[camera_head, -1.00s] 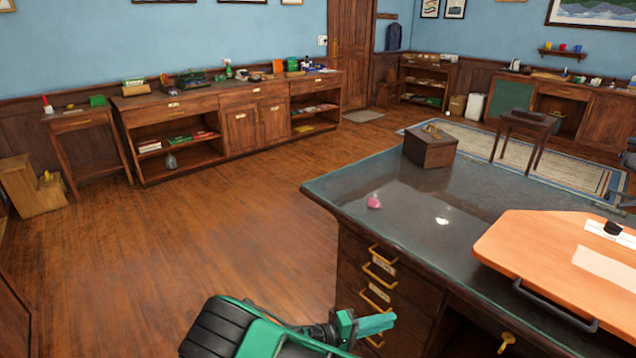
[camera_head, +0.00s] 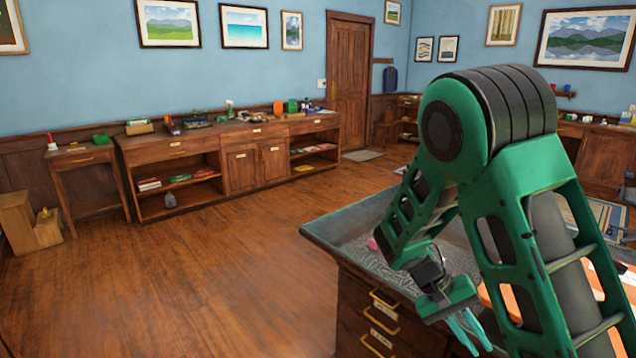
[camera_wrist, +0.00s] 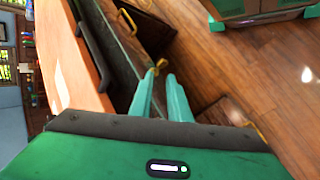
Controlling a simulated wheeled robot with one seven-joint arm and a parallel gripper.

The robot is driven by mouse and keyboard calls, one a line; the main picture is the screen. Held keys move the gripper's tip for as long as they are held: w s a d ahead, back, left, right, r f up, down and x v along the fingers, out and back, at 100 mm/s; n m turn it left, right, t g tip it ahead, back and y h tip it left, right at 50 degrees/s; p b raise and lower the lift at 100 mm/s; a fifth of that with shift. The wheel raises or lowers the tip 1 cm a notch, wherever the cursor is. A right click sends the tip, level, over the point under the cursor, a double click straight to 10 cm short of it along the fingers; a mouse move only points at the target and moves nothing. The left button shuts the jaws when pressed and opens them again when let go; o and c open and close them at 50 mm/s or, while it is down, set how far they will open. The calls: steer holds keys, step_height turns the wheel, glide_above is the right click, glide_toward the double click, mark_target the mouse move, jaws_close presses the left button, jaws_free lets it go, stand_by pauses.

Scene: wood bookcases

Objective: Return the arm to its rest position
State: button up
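My green arm is raised and folded at the right of the head view, in front of the desk. My gripper (camera_head: 480,348) hangs down at its end, low in the picture by the desk's drawer side. In the wrist view the two teal fingers (camera_wrist: 160,82) are a little apart, with nothing held between them.
The dark-topped desk (camera_head: 325,234) stands close by my arm, with gold-handled drawers (camera_head: 383,322). A pink item (camera_head: 373,244) lies on it, partly behind my arm. The wrist view shows the desk's orange board (camera_wrist: 72,62) and a gold key (camera_wrist: 158,66). The floor (camera_head: 200,280) at left is clear.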

steer(key=s+d+r+m+t+y, duration=0.1)
steer(key=s+d+r+t+y, duration=0.1)
steer(key=s+r, duration=0.5)
steer(key=s+d+r+m+t+y, duration=0.2)
steer(key=s+r+y, duration=0.3)
steer(key=s, duration=1)
step_height(320, 180, up, 2)
steer(key=shift+d+r+y, duration=0.1)
steer(key=shift+d+y, duration=0.2)
steer(key=shift+d, duration=0.55)
steer(key=shift+w, duration=0.1)
steer(key=shift+w+f, duration=0.3)
steer(key=shift+w, duration=0.2)
